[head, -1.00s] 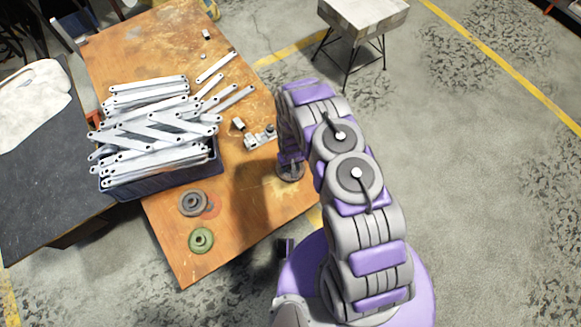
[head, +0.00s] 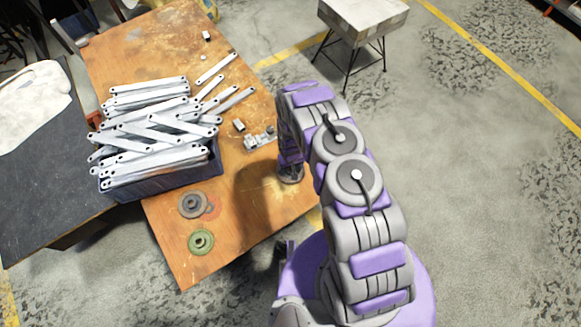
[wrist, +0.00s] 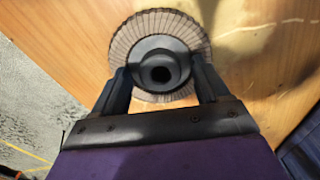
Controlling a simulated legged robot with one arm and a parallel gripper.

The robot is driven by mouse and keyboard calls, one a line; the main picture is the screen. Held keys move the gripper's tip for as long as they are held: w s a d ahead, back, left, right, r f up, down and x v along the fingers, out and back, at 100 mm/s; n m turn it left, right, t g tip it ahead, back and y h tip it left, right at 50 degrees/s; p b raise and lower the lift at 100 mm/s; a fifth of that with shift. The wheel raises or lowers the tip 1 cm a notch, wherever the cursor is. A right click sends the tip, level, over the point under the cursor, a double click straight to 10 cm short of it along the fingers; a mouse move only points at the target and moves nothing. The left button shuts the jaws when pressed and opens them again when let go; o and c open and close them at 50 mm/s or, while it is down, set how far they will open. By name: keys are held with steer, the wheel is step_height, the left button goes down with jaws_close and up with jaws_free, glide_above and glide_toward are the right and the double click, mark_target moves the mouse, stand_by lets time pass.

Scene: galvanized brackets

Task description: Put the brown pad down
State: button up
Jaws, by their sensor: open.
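The brown pad (wrist: 130,40) is a round disc with a ribbed brownish rim and a dark raised hub with a hole. In the wrist view it lies flat over the wooden table. My gripper (wrist: 161,76) is open, with one finger on each side of the hub. A small gap to the fingers is hard to make out. In the head view my gripper (head: 290,162) points down near the table's right edge, and the pad shows partly beneath it (head: 291,176). Whether the pad's underside touches the wood is hidden.
On the wooden table (head: 240,210) lie a grey disc (head: 193,204) overlapping a reddish one, and a green disc (head: 201,242). A blue bin (head: 165,187) heaped with metal brackets stands behind them. Small metal parts (head: 259,138) lie near my arm. Bare wood lies between discs and gripper.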

steer(key=w+d+r+p, duration=0.1)
steer(key=d+r+p, duration=0.2)
steer(key=r, duration=2.3)
steer(key=s+d+r+m, duration=0.1)
steer(key=s+d+r, duration=0.2)
steer(key=r, duration=0.6)
steer(key=s+d+r+m, duration=0.1)
steer(key=s+d+r, duration=0.15)
steer(key=r, duration=0.65)
steer(key=s+d+r, duration=0.1)
steer(key=s+r, duration=0.4)
steer(key=s, duration=0.4)
steer(key=s+d+r+m+g, duration=0.1)
steer(key=s+d+r, duration=0.1)
steer(key=s+r, duration=0.4)
steer(key=s+d+r, duration=0.2)
steer(key=s+r, duration=0.4)
steer(key=s, duration=0.6)
steer(key=shift+s+d+r+m+g, duration=0.15)
steer(key=shift+s+d+m+g, duration=0.15)
steer(key=shift+m+g, duration=0.1)
